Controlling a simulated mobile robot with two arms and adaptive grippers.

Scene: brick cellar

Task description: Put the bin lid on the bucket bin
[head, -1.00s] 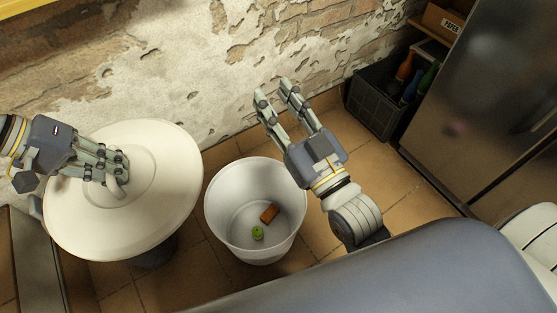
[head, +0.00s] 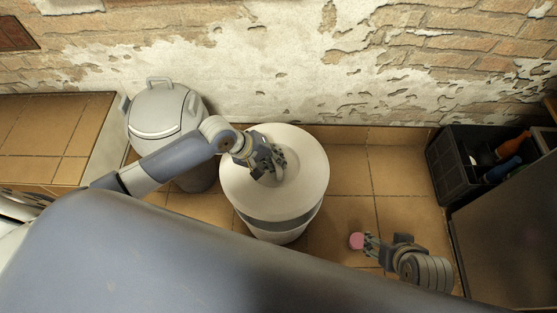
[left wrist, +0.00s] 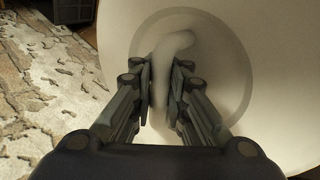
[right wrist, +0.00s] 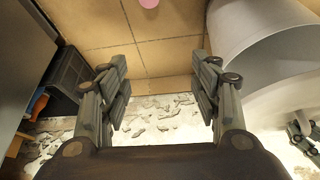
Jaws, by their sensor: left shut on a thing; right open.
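The white round bin lid (head: 310,180) is over the white bucket bin (head: 290,236) in the head view. My left gripper (head: 272,166) is shut on the lid's handle. In the left wrist view the handle (left wrist: 175,50) is between the fingers. My right gripper (head: 370,244) is open and empty, to the right of the bin. The right wrist view shows the bin (right wrist: 245,25) and part of the lid (right wrist: 290,90) at the right.
A small pink thing (head: 356,241) is near my right fingers. A grey lidded bin (head: 165,110) stands left, behind my left arm. A dark crate (head: 455,165) with bottles is at the right, beside a metal cabinet (head: 510,235).

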